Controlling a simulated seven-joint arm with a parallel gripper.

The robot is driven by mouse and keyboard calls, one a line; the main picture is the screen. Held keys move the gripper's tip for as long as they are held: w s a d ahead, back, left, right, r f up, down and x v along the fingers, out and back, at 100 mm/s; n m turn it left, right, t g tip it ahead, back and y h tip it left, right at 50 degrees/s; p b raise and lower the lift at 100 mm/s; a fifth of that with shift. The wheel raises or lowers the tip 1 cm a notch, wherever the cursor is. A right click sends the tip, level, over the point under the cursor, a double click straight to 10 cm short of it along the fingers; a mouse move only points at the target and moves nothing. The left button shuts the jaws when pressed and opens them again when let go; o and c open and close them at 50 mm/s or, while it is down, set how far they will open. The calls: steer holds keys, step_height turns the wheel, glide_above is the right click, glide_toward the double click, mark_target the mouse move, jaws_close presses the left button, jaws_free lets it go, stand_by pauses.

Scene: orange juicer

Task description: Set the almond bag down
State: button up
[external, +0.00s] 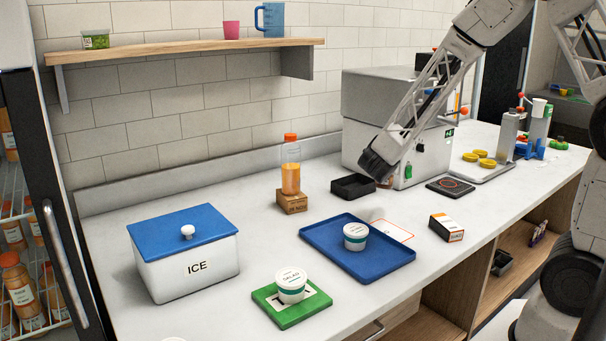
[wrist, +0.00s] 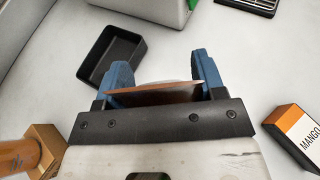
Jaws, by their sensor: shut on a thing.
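In the wrist view my gripper (wrist: 160,80) has its blue fingers on either side of a thin thing with a brown-orange edge, which I take to be the almond bag (wrist: 155,96). The bag is seen nearly edge-on, so its front and label are hidden. It is held between the fingers; its height above the counter cannot be told. In the external view my arm's dark wrist (external: 376,165) is over the counter, near the black tray, but the fingers and bag cannot be made out clearly there.
A black tray (wrist: 112,56) lies beyond the fingers. A mango box (wrist: 296,138) is at right, and a bottle (external: 290,176) stands on a wooden block (external: 292,203). A blue tray (external: 330,246) holds a tub (external: 355,237); an orange-outlined white card (external: 397,231) lies beside it.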

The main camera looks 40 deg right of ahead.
steer(key=s+d+m+g+h, duration=0.1)
steer(key=s+d+m+g, duration=0.1)
steer(key=s+d, duration=0.2)
steer(key=shift+s+d+r, duration=0.15)
steer(key=shift+d+r, duration=0.15)
steer(key=shift+d, duration=0.75)
step_height(320, 180, down, 6)
steer(key=shift+f, duration=0.15)
steer(key=shift+f, duration=1.85)
steer(key=shift+f, duration=0.1)
steer(key=o, duration=0.9)
steer(key=shift+o, duration=0.2)
steer(key=shift+a, duration=0.1)
